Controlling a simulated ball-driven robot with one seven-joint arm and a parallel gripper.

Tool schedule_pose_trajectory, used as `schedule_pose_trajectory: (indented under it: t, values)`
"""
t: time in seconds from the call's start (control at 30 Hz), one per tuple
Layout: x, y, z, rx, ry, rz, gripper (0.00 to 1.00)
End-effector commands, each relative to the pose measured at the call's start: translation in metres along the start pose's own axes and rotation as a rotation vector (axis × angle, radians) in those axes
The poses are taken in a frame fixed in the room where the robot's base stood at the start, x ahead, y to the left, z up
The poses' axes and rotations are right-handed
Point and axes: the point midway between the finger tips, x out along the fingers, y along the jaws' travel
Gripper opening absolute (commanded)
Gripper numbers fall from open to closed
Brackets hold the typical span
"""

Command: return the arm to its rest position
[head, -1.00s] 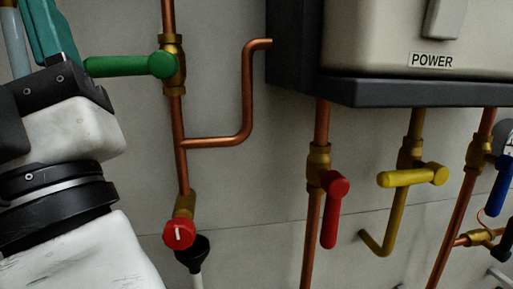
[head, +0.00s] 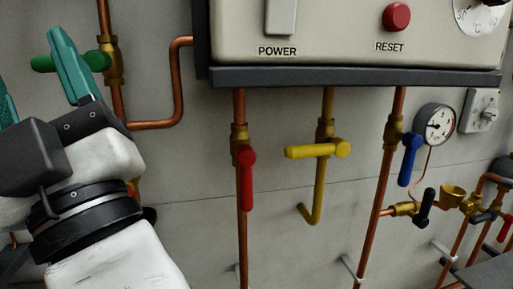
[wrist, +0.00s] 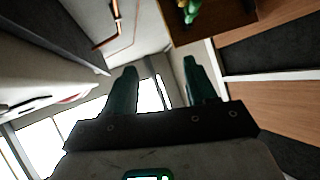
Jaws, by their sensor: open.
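My gripper (head: 38,82) is at the upper left of the head view, with teal fingers pointing up. In the wrist view my gripper (wrist: 156,88) has its two teal fingers spread apart with nothing between them. In the head view one finger overlaps the green valve lever (head: 98,61) on the left copper pipe; I cannot tell whether they touch. My white and black wrist covers the lower part of that pipe.
A beige boiler (head: 350,40) with a POWER switch and RESET button hangs on the wall. Below it are a red lever (head: 246,180), a yellow lever (head: 315,150), a blue lever (head: 409,160) and a gauge (head: 435,125). The wall between the pipes is bare.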

Motion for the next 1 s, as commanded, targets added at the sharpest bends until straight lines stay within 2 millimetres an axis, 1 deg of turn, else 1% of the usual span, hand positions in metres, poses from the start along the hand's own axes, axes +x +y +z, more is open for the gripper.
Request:
schedule_pose_trajectory:
  t: [0.03,0.17,0.27,0.37,0.47,0.5,0.57,0.6,0.67,0.7,0.77,0.8,0.83,0.87,0.9,0.97,1.0]
  values:
    - [-0.005,0.002,0.013,-0.004,-0.037,-0.008,0.56]
    - [-0.022,0.009,0.044,-0.008,-0.133,-0.027,0.56]
    - [-0.039,0.015,0.072,-0.01,-0.224,-0.042,0.56]
    - [-0.064,0.025,0.106,-0.01,-0.34,-0.054,0.56]
    - [-0.101,0.039,0.146,-0.007,-0.493,-0.064,0.56]
    - [-0.121,0.046,0.163,-0.003,-0.564,-0.066,0.56]
    - [-0.152,0.057,0.188,0.004,-0.676,-0.065,0.56]
    - [-0.174,0.064,0.202,0.011,-0.748,-0.063,0.56]
    - [-0.207,0.074,0.22,0.023,-0.852,-0.055,0.56]
    - [-0.23,0.081,0.231,0.033,-0.92,-0.049,0.56]
    - [-0.265,0.091,0.244,0.048,-1.023,-0.036,0.56]
    - [-0.289,0.097,0.251,0.06,-1.091,-0.025,0.56]
    - [-0.307,0.102,0.256,0.069,-1.143,-0.016,0.56]
    - [-0.326,0.106,0.259,0.079,-1.195,-0.007,0.56]
    - [-0.352,0.112,0.263,0.094,-1.264,0.009,0.56]
    - [-0.392,0.12,0.266,0.118,-1.371,0.034,0.56]
    - [-0.42,0.125,0.266,0.136,-1.444,0.054,0.56]
